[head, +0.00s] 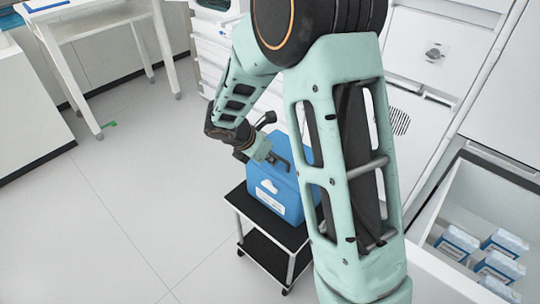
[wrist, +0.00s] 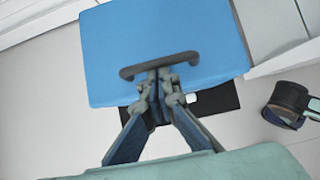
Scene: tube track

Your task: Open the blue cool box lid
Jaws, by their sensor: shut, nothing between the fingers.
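The blue cool box (head: 275,203) stands on a small black two-shelf trolley (head: 258,214), with a white cloud mark on its side. Its flat blue lid (wrist: 165,30) is closed and fills the upper middle of the wrist view. A dark bar handle (wrist: 160,64) lies across the lid's near part. My gripper (head: 267,152) is above the box beside the handle. In the wrist view my gripper (wrist: 160,84) has its fingers together, with tips at or just under the handle's middle. Whether they touch it I cannot tell. My arm hides the box's right part in the head view.
White drawers (head: 212,58) stand behind the box. An open drawer (head: 455,205) with several blue-and-white cartons is at the right. A white table (head: 95,22) stands at the back left. The floor left of the trolley is clear.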

